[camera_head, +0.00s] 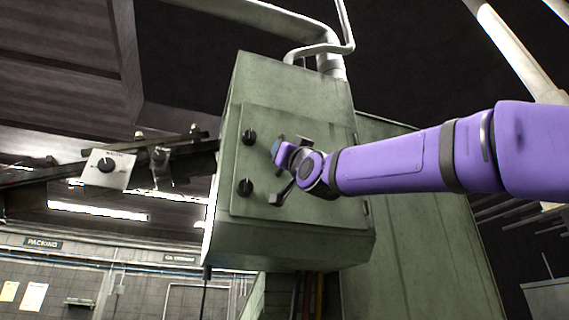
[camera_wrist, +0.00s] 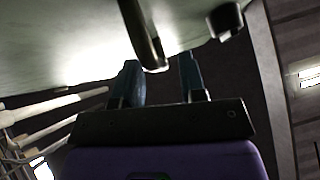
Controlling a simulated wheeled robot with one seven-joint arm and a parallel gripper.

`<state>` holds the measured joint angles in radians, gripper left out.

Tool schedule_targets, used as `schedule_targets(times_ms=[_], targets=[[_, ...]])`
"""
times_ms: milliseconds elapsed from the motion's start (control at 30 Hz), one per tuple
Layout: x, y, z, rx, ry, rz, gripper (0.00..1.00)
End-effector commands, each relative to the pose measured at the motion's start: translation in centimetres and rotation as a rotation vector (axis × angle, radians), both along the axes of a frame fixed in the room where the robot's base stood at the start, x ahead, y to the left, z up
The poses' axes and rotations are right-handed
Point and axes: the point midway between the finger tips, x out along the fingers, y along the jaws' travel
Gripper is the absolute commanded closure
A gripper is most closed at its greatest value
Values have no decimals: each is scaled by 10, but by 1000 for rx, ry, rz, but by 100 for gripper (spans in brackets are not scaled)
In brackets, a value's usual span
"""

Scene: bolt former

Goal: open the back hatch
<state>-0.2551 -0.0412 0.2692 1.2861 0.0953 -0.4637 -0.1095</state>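A green metal cabinet (camera_head: 290,85) carries a flat hatch door (camera_head: 330,195) on its face, and the door looks closed. Hinge-like pieces show at its right edge. Two black knobs (camera_head: 247,187) sit near its left edge. My gripper (camera_head: 277,150) is close to the door face, right of the knobs. In the wrist view my gripper (camera_wrist: 158,63) has its two dark fingers spread apart. The end of a dark bar handle (camera_wrist: 145,32) shows between and just beyond the fingertips. I cannot tell whether they touch. My gripper and wrist partly hide the handle in the head view.
A small white panel with a dial (camera_head: 107,168) stands on a bracket left of the cabinet. Pipes (camera_head: 328,58) rise from the cabinet top. A larger green housing (camera_head: 410,240) stands behind it at right. A dark knob (camera_wrist: 226,20) is near the fingers in the wrist view.

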Motion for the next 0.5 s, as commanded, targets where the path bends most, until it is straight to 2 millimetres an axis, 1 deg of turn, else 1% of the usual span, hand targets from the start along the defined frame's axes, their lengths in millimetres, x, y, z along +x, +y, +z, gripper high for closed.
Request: schedule_targets(times_ms=[33, 200, 500], targets=[[3, 2, 2, 1, 2, 1, 62], [8, 4, 9, 1, 1, 1, 62], [9, 4, 9, 0, 1, 1, 62]])
